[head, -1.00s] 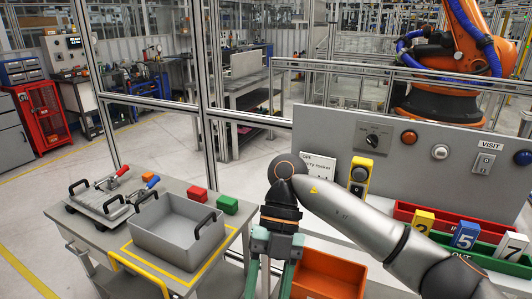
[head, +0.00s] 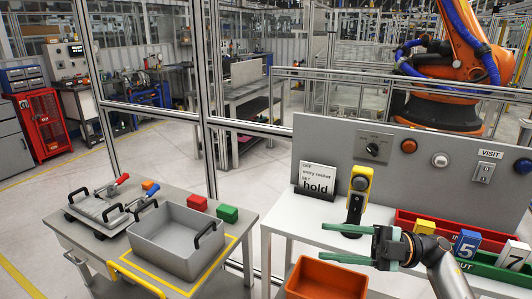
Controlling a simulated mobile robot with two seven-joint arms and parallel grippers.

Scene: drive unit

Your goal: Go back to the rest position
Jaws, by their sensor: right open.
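My right gripper (head: 324,242) is in the head view at the lower right, with its arm coming in from the right edge. Its two green fingers point left, spread apart with nothing between them, so it is open and empty. It is in front of the white bench (head: 287,222), with the orange bin (head: 325,275) just below it in the picture. The yellow handheld control (head: 361,184) stands upright behind the fingers, its lower end close to them in the picture. My left gripper is not in view.
Red (head: 405,215) and green (head: 480,265) trays with numbered blocks stand at right. A side table at left bears a grey tote (head: 165,245), red block (head: 197,203) and green block (head: 228,213).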

